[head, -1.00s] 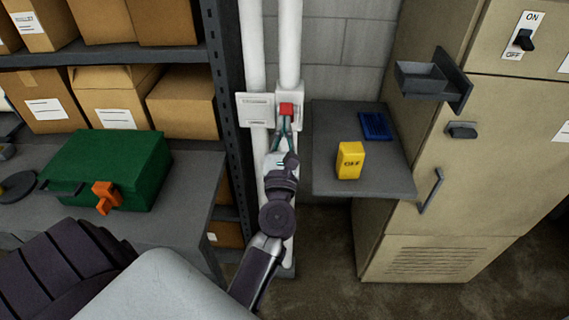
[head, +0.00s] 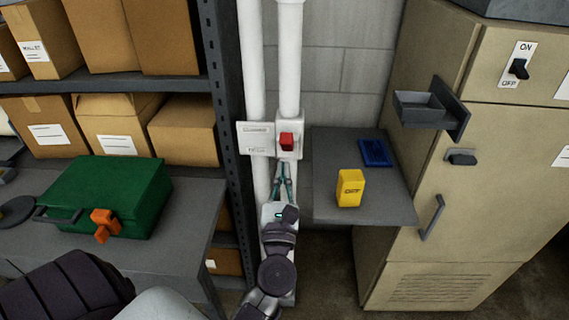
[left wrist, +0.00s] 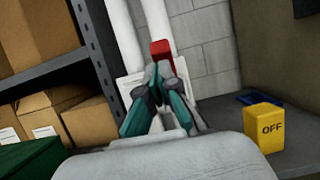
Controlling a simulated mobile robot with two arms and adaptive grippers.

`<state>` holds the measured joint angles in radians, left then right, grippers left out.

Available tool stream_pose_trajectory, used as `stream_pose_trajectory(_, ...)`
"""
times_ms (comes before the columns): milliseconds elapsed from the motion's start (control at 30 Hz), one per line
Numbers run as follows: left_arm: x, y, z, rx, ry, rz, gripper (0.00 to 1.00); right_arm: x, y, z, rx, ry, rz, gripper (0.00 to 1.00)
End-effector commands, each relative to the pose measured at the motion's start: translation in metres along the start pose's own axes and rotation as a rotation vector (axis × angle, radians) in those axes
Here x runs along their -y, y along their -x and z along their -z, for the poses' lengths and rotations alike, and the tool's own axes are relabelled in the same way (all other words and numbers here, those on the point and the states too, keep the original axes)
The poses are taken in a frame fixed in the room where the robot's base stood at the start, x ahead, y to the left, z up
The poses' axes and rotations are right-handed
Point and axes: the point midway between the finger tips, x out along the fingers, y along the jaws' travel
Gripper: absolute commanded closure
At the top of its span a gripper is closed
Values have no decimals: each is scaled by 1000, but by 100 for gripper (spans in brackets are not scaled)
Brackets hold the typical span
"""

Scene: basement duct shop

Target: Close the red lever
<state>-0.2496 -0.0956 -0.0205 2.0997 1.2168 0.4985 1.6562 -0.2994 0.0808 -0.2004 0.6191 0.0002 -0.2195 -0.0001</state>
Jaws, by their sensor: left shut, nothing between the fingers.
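The red lever (head: 287,139) is a small red block on a white fitting on the right one of two white vertical pipes. It also shows in the left wrist view (left wrist: 162,52), just beyond the fingertips. My left gripper (head: 283,166) is in front of the pipes, just below the lever in the head view. Its teal-sided fingers are together with nothing between them. A small gap shows between the fingertips and the lever in the head view. In the left wrist view the fingertips (left wrist: 158,68) overlap the lever's lower part, so contact cannot be told there. My right gripper is not seen.
A white plate (head: 256,138) sits left of the lever. A grey shelf (head: 362,212) at right holds a yellow box (head: 350,188) and a blue tray (head: 375,153). A beige cabinet (head: 465,200) stands further right. A green case (head: 105,195) lies on a left bench.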

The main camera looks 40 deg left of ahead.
Motion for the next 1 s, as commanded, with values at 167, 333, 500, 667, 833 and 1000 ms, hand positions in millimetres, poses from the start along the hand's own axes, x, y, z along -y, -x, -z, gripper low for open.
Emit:
stream_pose_trajectory(167,0,40,2,-7,-4,4,100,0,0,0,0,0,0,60)
stream_pose_trajectory(333,0,64,3,-8,-2,3,100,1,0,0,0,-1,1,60)
stream_pose_trajectory(500,0,72,2,-7,-2,2,100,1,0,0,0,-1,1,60)
stream_pose_trajectory(667,0,73,2,-7,-1,1,100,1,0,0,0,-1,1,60)
stream_pose_trajectory(833,0,72,3,-7,-1,1,100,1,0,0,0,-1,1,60)
stream_pose_trajectory(1000,0,72,3,-8,-1,1,100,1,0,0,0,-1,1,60)
